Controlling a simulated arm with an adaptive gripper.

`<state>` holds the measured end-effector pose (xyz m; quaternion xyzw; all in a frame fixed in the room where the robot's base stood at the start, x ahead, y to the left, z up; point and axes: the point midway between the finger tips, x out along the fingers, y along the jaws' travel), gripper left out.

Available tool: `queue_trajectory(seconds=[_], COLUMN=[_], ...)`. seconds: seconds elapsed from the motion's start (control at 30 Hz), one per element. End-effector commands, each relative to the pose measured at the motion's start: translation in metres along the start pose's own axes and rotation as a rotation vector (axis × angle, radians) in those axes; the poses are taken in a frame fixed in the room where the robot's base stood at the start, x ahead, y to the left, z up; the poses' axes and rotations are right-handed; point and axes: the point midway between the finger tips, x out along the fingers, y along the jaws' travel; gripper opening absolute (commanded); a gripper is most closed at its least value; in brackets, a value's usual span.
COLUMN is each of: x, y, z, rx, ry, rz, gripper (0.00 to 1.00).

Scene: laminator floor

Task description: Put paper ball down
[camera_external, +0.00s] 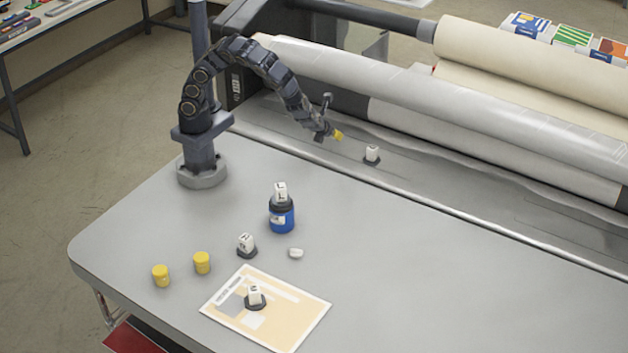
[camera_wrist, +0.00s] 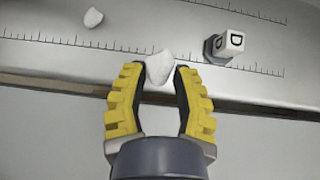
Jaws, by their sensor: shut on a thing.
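My gripper (camera_external: 336,135) hangs over the laminator's metal bed, and in the wrist view my yellow-padded fingers (camera_wrist: 160,72) are shut on a white crumpled paper ball (camera_wrist: 159,68) at their tips. The held ball cannot be made out in the external view. Another small white paper ball (camera_wrist: 93,18) lies apart, to the upper left in the wrist view. A white paper ball (camera_external: 296,253) lies on the grey table (camera_external: 400,290) in the external view; I cannot tell whether these are the same one.
A white lettered cube on a dark base (camera_external: 372,154) stands right of my gripper; a cube marked D (camera_wrist: 235,40) shows in the wrist view. The table's right side is clear.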

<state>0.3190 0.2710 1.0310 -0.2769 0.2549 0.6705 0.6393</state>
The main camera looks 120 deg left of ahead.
Motion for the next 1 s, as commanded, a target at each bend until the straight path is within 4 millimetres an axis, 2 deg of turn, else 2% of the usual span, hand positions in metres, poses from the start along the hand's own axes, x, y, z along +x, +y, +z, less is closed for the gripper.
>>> queue_trajectory(seconds=[0.1,0.33,0.53,0.77,1.0], x=[0.017,0.026,0.046,0.059,0.078], y=[0.008,0.012,0.012,0.012,0.012], z=[0.009,0.012,-0.010,-0.021,-0.042], rx=[-0.020,-0.027,-0.024,-0.026,-0.026], ry=[0.004,0.006,0.007,0.005,0.005], rz=[0.023,0.031,0.031,0.031,0.030], gripper=[0.19,0.19,0.19,0.19,0.19])
